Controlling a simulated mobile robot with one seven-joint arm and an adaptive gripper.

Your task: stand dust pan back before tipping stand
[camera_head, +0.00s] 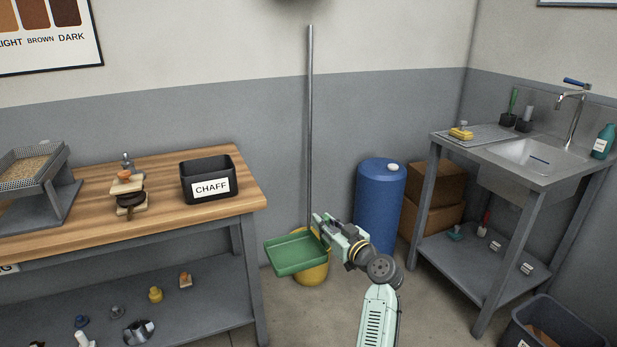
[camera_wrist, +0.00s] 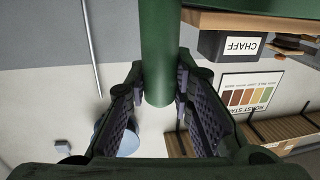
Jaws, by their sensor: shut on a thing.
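The green dust pan (camera_head: 294,255) is in the air beside the right end of the bench, its open tray facing up and looking about level. My gripper (camera_head: 326,229) is shut on its handle. In the wrist view the green handle (camera_wrist: 160,45) runs between the two finger pads (camera_wrist: 160,98), and part of the pan fills the top edge. On the wooden bench at the far left, a tilted mesh tray (camera_head: 32,166) sits on a grey stand (camera_head: 50,203); I cannot tell whether this is the tipping stand.
A yellow bucket (camera_head: 315,272) stands behind the pan, partly hidden, and a tall metal pole (camera_head: 310,130) rises by it. The black CHAFF bin (camera_head: 208,180) is on the bench (camera_head: 90,212). A blue drum (camera_head: 379,205) and a sink table (camera_head: 470,160) are to the right.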

